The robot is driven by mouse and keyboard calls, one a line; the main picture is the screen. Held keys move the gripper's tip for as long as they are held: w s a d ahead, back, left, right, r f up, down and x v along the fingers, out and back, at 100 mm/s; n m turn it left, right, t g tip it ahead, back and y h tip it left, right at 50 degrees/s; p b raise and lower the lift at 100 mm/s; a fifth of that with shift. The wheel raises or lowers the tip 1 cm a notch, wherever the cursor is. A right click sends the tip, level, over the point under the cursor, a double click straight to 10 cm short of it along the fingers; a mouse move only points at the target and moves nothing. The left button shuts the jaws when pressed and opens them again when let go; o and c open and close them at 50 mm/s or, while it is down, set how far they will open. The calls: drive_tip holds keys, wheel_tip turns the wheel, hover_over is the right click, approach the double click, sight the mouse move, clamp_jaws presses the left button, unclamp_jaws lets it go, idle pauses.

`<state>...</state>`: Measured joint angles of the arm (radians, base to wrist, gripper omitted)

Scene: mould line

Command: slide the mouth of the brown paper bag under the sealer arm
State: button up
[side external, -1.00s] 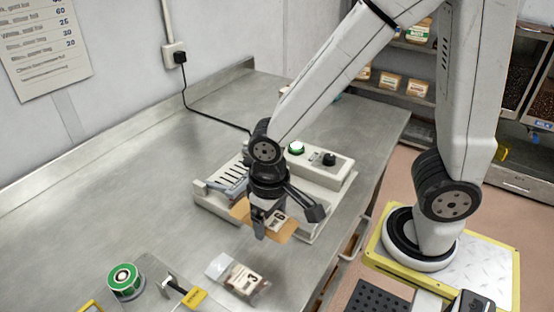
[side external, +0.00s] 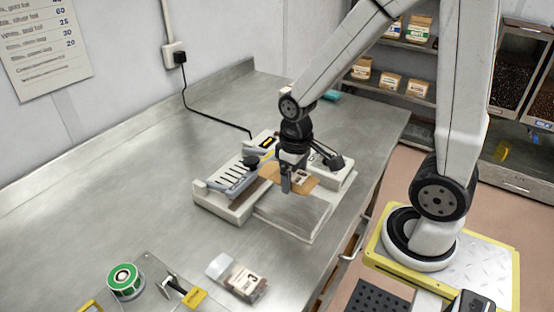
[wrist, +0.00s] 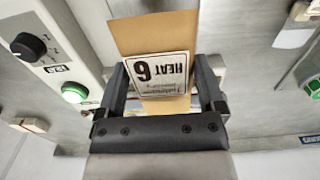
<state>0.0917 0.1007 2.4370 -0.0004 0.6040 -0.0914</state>
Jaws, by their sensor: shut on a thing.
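My gripper (side external: 292,186) is shut on the brown paper bag (side external: 306,184). The bag is held across the jaws, with brown paper showing on both sides. The bag is above the sealer's front plate (side external: 290,214). Whether any of its mouth is under the arm cannot be told.
A clear-topped labelled packet (side external: 240,279) lies in front of the sealer. A green roll (side external: 124,279) and a yellow-tagged fixture (side external: 180,290) are at the front left. A black cord (side external: 213,117) runs behind the sealer. The bench left is clear.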

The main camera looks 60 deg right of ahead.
sight(278, 197)
drive_tip(key=shift+d, duration=0.2)
drive_tip(key=shift+f, duration=0.2)
drive_tip(key=shift+f, duration=2.95)
drive_tip(key=shift+w, duration=2.2)
drive_tip(key=shift+f, duration=0.25)
drive_tip(key=o, duration=1)
drive_tip(key=shift+r, duration=0.15)
